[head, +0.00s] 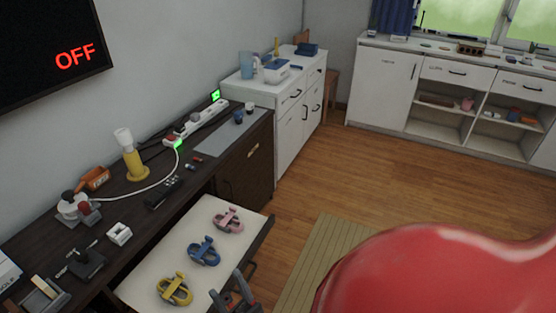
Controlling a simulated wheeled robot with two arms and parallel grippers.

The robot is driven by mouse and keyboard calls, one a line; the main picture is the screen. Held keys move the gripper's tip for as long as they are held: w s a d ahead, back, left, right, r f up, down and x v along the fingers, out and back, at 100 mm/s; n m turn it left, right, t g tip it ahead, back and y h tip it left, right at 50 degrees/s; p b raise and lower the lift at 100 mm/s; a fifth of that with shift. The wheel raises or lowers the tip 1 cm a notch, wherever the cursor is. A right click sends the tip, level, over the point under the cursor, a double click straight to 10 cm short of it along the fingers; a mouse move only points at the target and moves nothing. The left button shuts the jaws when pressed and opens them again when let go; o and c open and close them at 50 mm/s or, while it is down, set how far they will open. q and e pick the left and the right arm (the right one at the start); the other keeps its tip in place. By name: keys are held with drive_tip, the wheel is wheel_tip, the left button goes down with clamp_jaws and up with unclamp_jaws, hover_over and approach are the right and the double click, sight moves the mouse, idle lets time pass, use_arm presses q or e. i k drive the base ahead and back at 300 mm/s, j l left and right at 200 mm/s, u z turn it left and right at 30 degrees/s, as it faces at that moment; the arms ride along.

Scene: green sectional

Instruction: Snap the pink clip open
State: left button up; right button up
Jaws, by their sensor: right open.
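The pink clip (228,220) lies on the pale pull-out surface (146,277) at the desk's front, near its far end. It looks closed, but it is too small to be sure. My right gripper (228,285), dark with red parts, is at the bottom edge of the view. It is open and empty, nearer to me than the pink clip and clearly apart from it. My left gripper is not in view.
A blue clip (204,251) and a yellow clip (174,289) lie in a row with the pink one. The dark desk (140,202) behind holds a lamp (132,158), a power strip (202,122) and small devices. A large red rounded shape hides the lower right.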

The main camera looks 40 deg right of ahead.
sight(233, 210)
drive_tip(key=z, duration=0.9)
